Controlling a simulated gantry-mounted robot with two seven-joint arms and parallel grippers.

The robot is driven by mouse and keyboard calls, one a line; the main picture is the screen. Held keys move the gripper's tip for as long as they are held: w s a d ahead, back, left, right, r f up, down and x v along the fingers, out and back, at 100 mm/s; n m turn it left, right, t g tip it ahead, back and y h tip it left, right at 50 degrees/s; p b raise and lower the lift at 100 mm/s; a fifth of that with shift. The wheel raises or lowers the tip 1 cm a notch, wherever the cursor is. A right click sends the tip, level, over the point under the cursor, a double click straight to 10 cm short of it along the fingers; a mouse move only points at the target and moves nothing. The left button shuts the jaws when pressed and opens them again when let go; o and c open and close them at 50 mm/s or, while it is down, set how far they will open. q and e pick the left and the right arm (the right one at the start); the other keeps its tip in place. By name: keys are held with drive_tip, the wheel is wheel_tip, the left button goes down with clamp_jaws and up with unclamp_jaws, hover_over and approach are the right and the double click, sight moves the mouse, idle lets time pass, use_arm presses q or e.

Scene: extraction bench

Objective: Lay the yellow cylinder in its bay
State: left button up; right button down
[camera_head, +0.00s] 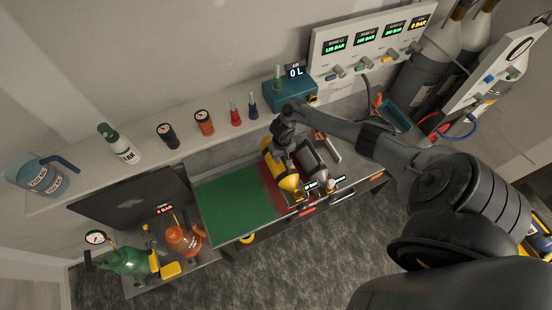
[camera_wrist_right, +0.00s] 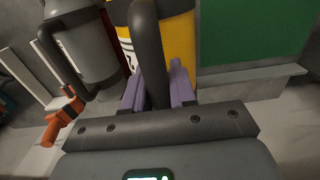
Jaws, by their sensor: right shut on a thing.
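The yellow cylinder (camera_head: 287,181) lies with its long side along the bench's depth, over the red strip (camera_head: 266,186), in the head view. My right gripper (camera_head: 284,131) is above its far end. In the right wrist view, the purple fingers (camera_wrist_right: 157,88) are shut on the dark curved handle (camera_wrist_right: 149,50) of the yellow cylinder (camera_wrist_right: 182,35). I cannot tell whether the cylinder touches the surface below. A grey cylinder (camera_head: 314,162) lies just right of it, and shows at the left in the wrist view (camera_wrist_right: 82,40). My left gripper is out of view.
A green mat (camera_head: 230,205) lies clear to the left. A teal box (camera_head: 291,93) reading 0 L stands behind. A gauge panel (camera_head: 365,48) is at the back right. Green (camera_head: 125,262) and orange (camera_head: 182,240) vessels stand front left. An orange-handled tool (camera_wrist_right: 62,118) shows in the wrist view.

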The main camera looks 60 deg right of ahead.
sight(280, 167)
drive_tip(key=shift+w+r, duration=0.2)
drive_tip(key=shift+r, duration=0.1)
drive_tip(key=shift+f+b, duration=0.85)
drive_tip(key=shift+f, duration=0.8)
drive_tip(key=shift+f+b, duration=1.4)
drive_tip(key=shift+f, duration=1.55)
drive_tip(key=shift+f+b, duration=0.1)
drive_tip(key=shift+b, duration=0.2)
drive_tip(key=shift+f, duration=0.15)
drive_tip(key=shift+f, duration=0.25)
